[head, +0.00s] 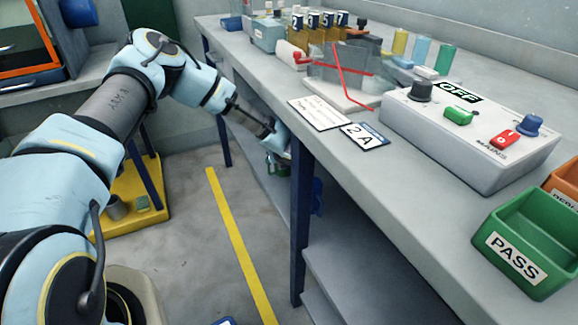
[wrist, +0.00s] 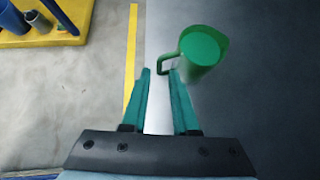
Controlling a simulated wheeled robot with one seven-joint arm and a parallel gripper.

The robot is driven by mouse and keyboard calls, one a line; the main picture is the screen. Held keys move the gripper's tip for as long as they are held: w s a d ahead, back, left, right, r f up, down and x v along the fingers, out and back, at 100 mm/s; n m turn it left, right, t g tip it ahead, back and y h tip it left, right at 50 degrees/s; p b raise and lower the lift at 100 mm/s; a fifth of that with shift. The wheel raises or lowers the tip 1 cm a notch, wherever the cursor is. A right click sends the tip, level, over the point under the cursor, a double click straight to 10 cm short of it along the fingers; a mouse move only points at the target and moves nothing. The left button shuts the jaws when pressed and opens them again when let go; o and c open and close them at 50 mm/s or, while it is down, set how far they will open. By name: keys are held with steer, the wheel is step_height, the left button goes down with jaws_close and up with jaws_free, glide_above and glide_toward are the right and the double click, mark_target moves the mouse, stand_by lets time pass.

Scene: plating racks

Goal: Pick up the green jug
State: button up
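The green jug (wrist: 203,48) stands on a grey surface in the wrist view, seen from above, with its handle on its left side. My gripper (wrist: 159,73) is open, with two teal fingers. The outer part of the handle shows between and just beyond the fingertips; I cannot tell whether they touch it. The jug body is right of and beyond the fingers. In the head view, a small green part low beside the bench leg appears to be the jug (head: 283,170), mostly hidden by my gripper and the bench.
The grey bench (head: 395,205) overhangs a lower shelf (head: 345,270), with a dark blue leg (head: 301,225) near my gripper. A yellow platform (head: 150,205) holding small items stands at left. The floor around the yellow line (head: 232,235) is clear.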

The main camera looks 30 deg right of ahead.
mark_target(269, 172)
steer(key=shift+n+y, duration=0.4)
steer(key=shift+n, duration=0.5)
steer(key=f, duration=0.1)
steer(key=w+f, duration=0.1)
steer(key=f, duration=0.3)
steer(key=shift+w+d+f, duration=0.25)
steer(key=shift+d, duration=0.1)
steer(key=shift+x, duration=2.8)
steer(key=shift+w+r, duration=0.15)
jaws_close()
steer(key=shift+r, duration=0.1)
